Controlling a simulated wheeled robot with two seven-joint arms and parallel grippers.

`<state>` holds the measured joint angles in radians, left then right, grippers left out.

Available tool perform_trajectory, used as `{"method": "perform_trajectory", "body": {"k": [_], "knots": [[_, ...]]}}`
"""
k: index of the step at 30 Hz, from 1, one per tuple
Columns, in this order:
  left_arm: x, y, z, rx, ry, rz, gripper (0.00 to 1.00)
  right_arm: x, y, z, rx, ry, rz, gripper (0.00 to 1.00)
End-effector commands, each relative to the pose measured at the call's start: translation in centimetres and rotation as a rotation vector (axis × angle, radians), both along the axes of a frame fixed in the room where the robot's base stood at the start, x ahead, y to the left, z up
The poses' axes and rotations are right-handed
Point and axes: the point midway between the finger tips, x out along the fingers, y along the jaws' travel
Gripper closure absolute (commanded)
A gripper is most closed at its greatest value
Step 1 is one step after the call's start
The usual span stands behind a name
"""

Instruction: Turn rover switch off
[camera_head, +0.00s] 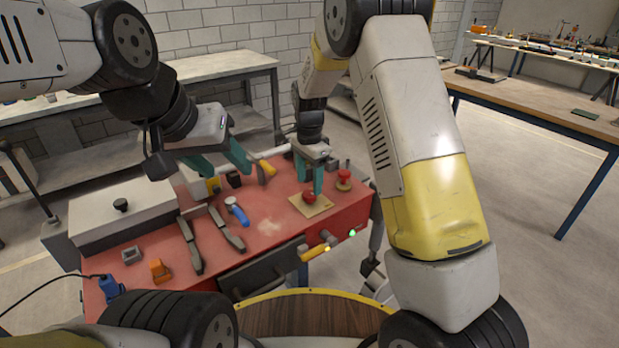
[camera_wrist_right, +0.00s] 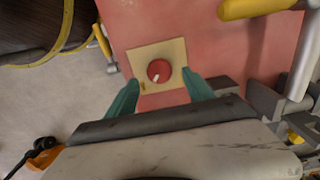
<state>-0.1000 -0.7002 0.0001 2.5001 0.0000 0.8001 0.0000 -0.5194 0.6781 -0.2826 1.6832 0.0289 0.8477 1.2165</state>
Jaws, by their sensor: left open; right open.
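A round red knob (camera_head: 309,196) sits on a square tan plate (camera_head: 322,209) on the red table top, near the table's right side. In the right wrist view the knob (camera_wrist_right: 159,71) has a small white mark near its lower edge, and the tan plate (camera_wrist_right: 174,48) lies around it. My right gripper (camera_head: 311,186) is above the knob. Its green fingers (camera_wrist_right: 163,85) are spread, one to either side of the knob, with no clear contact seen. My left gripper (camera_head: 222,160) is open and empty over the table's back left part.
A second red knob-like piece (camera_head: 344,178) stands right of the plate. A yellow-handled tool (camera_head: 267,168), a blue-handled tool (camera_head: 237,211) and dark tools (camera_head: 228,230) lie on the table. A grey box (camera_head: 125,215) is at left; a yellow handle (camera_head: 318,250) projects in front.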

Motion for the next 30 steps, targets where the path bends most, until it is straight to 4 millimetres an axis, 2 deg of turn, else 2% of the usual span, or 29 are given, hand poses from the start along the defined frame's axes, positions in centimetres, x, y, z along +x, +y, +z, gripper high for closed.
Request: {"method": "perform_trajectory", "body": {"k": [3,7,18,27,30], "knots": [[0.0,0.0,0.0,0.0,0.0,0.0,0.48,0.0,0.0,-1.9,0.0,0.002,0.0,0.39],[0.0,0.0,0.0,0.0,0.0,0.0,0.48,0.0,0.0,-3.2,0.0,0.0,0.0,0.39],[0.0,0.0,0.0,0.0,0.0,0.0,0.48,0.0,0.0,-3.8,0.001,0.0,0.0,0.41],[0.0,0.0,0.0,0.0,0.0,0.0,0.48,0.0,0.0,-3.8,0.001,0.0,0.001,1.0],[0.0,0.0,0.0,0.0,0.0,0.0,0.48,0.0,0.0,-3.8,0.001,0.0,0.002,1.0]]}}
